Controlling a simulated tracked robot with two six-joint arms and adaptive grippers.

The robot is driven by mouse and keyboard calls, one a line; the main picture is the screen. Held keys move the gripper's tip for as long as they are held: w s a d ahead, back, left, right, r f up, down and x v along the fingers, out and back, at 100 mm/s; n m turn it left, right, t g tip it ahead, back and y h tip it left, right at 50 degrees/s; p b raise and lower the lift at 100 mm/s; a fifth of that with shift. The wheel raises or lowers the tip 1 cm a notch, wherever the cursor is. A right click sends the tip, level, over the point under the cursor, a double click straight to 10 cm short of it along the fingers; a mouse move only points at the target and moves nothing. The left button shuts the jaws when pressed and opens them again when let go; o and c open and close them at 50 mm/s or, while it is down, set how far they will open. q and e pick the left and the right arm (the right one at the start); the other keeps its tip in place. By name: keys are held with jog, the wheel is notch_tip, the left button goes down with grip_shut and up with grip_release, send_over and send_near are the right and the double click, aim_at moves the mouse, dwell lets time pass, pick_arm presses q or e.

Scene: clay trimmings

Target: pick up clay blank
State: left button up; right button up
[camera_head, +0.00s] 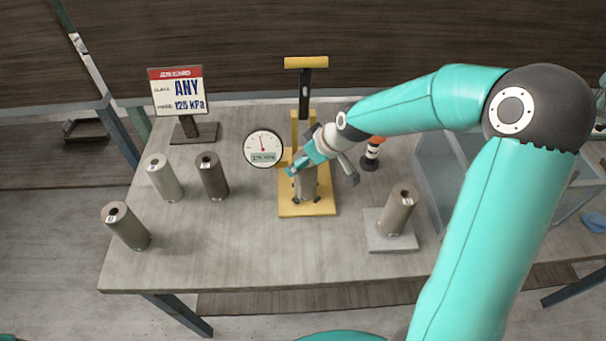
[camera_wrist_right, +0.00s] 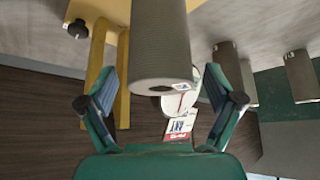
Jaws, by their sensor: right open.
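A grey clay blank (camera_head: 307,186) stands upright in the yellow tester stand (camera_head: 307,210), partly hidden by my right gripper. My right gripper (camera_head: 318,165) reaches in from the right over the stand. In the right wrist view, a blank (camera_wrist_right: 160,45) with a dark hole in its end lies between the open, spread fingers of my right gripper (camera_wrist_right: 160,92); I see gaps at both sides. Three more blanks stand at the left of the table: a pale one (camera_head: 165,179), a darker one (camera_head: 212,177) and a front one (camera_head: 127,228). Another blank (camera_head: 399,212) stands on a grey plate (camera_head: 391,243) at the right.
A round gauge (camera_head: 263,147) sits left of the stand, beside the tester's tall handle (camera_head: 306,64). A sign (camera_head: 177,92) reading "ANY" and "125 kPa" stands at the back left. An orange-and-black object (camera_head: 371,155) is behind the gripper. The table's front middle (camera_head: 260,260) is clear.

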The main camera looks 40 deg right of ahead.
grip_shut()
dwell(0.4)
jog(key=shift+r, duration=0.2)
